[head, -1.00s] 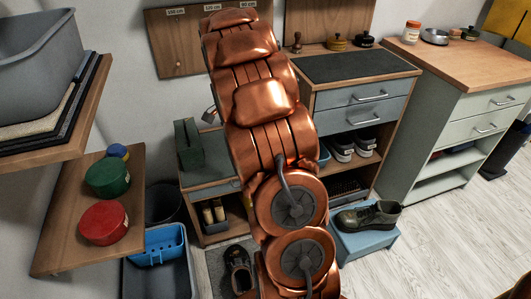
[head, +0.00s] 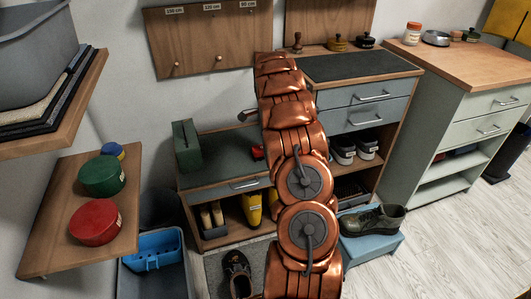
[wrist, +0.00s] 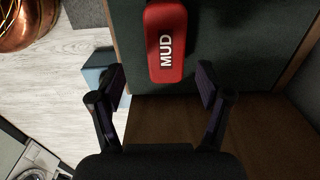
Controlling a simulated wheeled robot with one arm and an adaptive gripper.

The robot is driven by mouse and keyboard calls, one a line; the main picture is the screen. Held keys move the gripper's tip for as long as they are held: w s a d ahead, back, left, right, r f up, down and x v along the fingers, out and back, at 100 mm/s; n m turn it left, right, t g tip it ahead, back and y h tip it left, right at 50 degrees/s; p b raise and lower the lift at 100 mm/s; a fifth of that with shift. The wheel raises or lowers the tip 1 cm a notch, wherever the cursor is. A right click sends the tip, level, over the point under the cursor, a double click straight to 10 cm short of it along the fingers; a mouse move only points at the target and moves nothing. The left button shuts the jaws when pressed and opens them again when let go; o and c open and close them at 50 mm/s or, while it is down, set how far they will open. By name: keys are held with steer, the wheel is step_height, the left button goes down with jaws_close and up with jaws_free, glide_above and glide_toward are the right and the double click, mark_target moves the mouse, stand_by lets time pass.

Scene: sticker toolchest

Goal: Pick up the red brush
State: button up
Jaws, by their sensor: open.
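The red brush (wrist: 166,45), with white letters reading MUD, lies on a dark green surface in the wrist view. In the head view a small red part of it (head: 257,152) shows on the low cabinet's top, beside my copper arm, which covers the rest. My gripper (wrist: 161,88) is open and empty. Its two dark fingers are spread on either side of the brush's near end, with the brush roughly centred between them. I cannot tell the height of the fingers above the brush.
The low cabinet (head: 222,157) has a green box (head: 187,146) at its left. The taller drawer cabinet (head: 362,101) stands close on the right. A wooden shelf (head: 60,228) with round red and green tins is at left. Open floor lies at right.

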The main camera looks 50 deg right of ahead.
steer(key=shift+w+a+f+b, duration=0.15)
steer(key=shift+f+b, duration=0.1)
steer(key=shift+f, duration=0.85)
steer(key=shift+w+f+b, duration=0.15)
steer(key=shift+f+b, duration=0.15)
steer(key=shift+f, duration=0.85)
steer(key=shift+w+a+f+b, duration=0.15)
steer(key=shift+f+b, duration=0.1)
steer(key=shift+f, duration=0.85)
steer(key=shift+d, duration=0.1)
steer(key=shift+c, duration=0.3)
steer(key=c, duration=1.2)
steer(key=shift+r, duration=0.2)
step_height(320, 180, up, 4)
steer(key=shift+f+p, duration=0.25)
steer(key=shift+p, duration=0.4)
steer(key=shift+s+a, duration=0.25)
steer(key=shift+s, duration=0.15)
steer(key=s+a, duration=0.3)
steer(key=s, duration=0.1)
steer(key=s+a+p, duration=0.1)
steer(key=s+a, duration=0.2)
steer(key=s, duration=0.1)
steer(key=s+a+r+p, duration=0.1)
steer(key=s+a, duration=0.2)
steer(key=s, duration=0.1)
steer(key=shift+r, duration=0.1)
